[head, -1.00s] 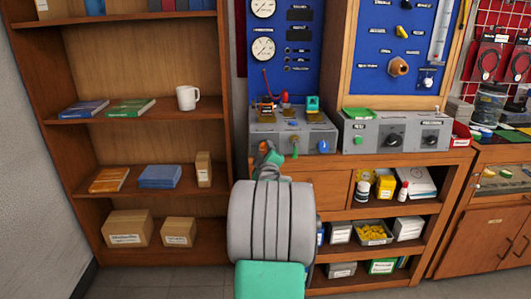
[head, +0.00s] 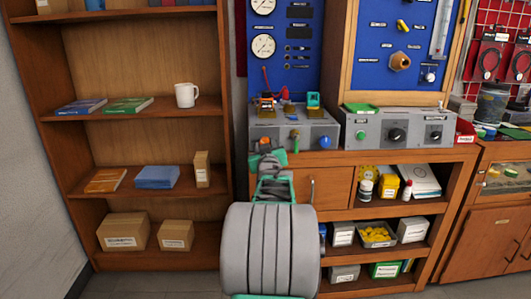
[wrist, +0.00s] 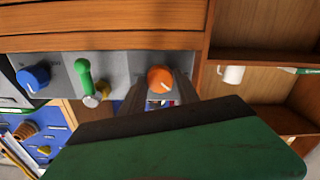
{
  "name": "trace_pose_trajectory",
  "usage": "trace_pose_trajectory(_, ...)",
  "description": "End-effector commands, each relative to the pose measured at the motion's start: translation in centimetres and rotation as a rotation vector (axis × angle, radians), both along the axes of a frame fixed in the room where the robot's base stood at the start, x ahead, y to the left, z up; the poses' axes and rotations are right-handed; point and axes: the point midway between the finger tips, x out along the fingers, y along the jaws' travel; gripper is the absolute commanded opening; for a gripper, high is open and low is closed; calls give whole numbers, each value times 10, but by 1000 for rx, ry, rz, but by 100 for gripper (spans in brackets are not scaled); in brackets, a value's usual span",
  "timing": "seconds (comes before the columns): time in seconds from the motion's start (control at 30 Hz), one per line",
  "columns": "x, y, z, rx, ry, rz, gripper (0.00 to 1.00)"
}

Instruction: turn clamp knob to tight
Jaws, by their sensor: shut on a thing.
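An orange knob (wrist: 160,78) with a white pointer mark sits on the front of the left grey control box (head: 318,130). In the wrist view my gripper (wrist: 159,90) has its two dark fingers on either side of this knob, shut on it. In the head view my gripper (head: 266,146) is at the left end of the box front, and the knob is hidden there. I cannot read a label that names the clamp knob.
A green lever (wrist: 85,78) and a blue knob (wrist: 33,79) are on the same box front, with a brass part by the lever. A second grey box (head: 395,130) stands to the right. A wooden shelf (head: 135,200) is at the left.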

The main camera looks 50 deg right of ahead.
Motion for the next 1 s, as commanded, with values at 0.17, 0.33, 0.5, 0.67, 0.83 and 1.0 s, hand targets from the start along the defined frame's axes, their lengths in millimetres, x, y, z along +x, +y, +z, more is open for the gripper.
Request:
trace_pose_trajectory(0.17, 0, 0, -3, 107, -124, 0, 0)
trace_pose_trajectory(0.33, 0, 0, -2, 214, -245, 0, 0)
trace_pose_trajectory(0.5, 0, 0, -2, 321, -367, 0, 0)
trace_pose_trajectory(0.67, 0, 0, -2, 421, -481, 0, 0)
trace_pose_trajectory(0.83, 0, 0, -1, 527, -602, 1, 0)
trace_pose_trajectory(1.0, 0, 0, -1, 634, -723, 1, 0)
